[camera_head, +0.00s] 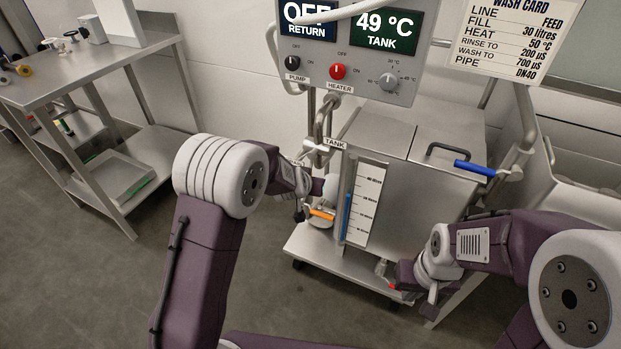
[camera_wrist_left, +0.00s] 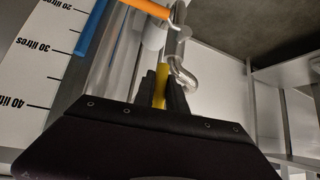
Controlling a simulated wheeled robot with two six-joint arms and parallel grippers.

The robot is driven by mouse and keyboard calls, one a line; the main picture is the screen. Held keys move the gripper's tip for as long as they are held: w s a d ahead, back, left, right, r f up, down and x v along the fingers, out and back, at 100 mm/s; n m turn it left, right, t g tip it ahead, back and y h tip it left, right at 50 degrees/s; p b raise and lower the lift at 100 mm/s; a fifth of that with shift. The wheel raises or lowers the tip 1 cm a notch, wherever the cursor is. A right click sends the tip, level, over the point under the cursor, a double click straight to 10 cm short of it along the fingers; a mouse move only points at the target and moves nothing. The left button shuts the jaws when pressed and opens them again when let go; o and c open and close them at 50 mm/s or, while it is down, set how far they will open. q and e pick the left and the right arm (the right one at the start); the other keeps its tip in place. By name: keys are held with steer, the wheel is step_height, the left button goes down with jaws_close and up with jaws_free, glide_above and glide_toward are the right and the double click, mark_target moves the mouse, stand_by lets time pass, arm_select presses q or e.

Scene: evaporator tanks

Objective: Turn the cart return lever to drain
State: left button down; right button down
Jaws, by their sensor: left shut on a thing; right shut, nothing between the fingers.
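My left gripper (camera_head: 299,212) is beside the front left of the steel cart tank (camera_head: 392,200). In the left wrist view its dark fingers (camera_wrist_left: 168,92) are shut on a yellow handle (camera_wrist_left: 160,84), of which only a short piece shows. An orange handle (camera_head: 321,213) is close by and also shows at the top of the wrist view (camera_wrist_left: 146,8). No label tells which handle is the return lever. My right gripper (camera_head: 403,273) is shut and empty, low at the tank's front near a small red handle (camera_head: 392,286). The arm partly hides it.
A control panel (camera_head: 345,50) reads return OFF and tank 49 °C. A litre scale (camera_head: 364,205) is on the tank. A blue handle (camera_head: 475,168) is at its right. A wash card (camera_head: 515,38) hangs above. A steel table (camera_head: 85,70) stands at the left, with open floor between.

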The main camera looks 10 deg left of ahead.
arm_select(q)
steer(key=shift+s+f, duration=0.1)
steer(key=shift+f, duration=0.05)
steer(key=c, duration=1.4)
jaws_free()
steer(key=shift+a, duration=0.1)
steer(key=shift+o, duration=0.2)
steer(key=shift+r, duration=0.2)
steer(key=p+v, duration=0.3)
steer(key=v, duration=0.6)
steer(key=shift+f, duration=0.1)
